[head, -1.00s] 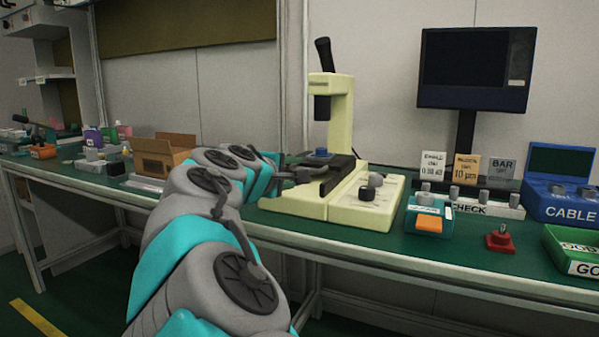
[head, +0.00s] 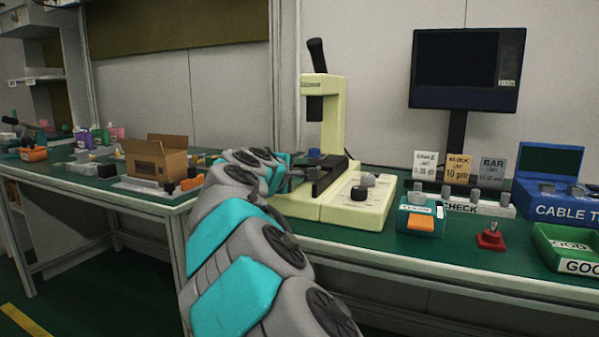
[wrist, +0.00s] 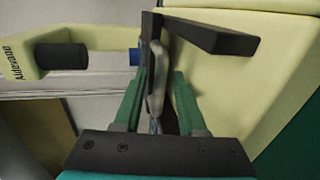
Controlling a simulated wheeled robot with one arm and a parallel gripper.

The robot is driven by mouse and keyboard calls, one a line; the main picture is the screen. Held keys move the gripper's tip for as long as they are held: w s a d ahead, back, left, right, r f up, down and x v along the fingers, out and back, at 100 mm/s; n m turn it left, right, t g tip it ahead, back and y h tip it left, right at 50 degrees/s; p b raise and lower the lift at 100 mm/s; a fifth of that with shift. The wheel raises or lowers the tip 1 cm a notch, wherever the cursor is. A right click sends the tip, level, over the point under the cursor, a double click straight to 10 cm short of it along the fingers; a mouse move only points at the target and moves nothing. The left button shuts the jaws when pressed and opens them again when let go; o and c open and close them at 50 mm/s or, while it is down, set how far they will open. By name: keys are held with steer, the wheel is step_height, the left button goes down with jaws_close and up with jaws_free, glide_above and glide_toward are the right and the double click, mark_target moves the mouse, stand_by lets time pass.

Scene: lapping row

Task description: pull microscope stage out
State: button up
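The cream microscope (head: 332,95) stands on the green bench, with a dark eyepiece tube and a black objective. Its black stage (head: 328,176) lies low at the column's front, with a small blue piece (head: 314,153) beside it. My gripper (head: 299,175) is at the stage's left side. In the wrist view, my gripper's green fingers (wrist: 160,85) stand either side of a grey handle (wrist: 156,78) in front of the black stage (wrist: 215,36). The fingers look apart, with a gap showing at the right finger. Contact with the left finger cannot be told.
Knobs (head: 360,193) sit on the microscope base's right part. A teal and orange box (head: 421,220), a red stand (head: 490,239) and a green GOOD tray (head: 570,247) are to the right. An open cardboard box (head: 155,160) stands left. A monitor (head: 467,70) is behind.

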jaws_close()
stand_by(1.2)
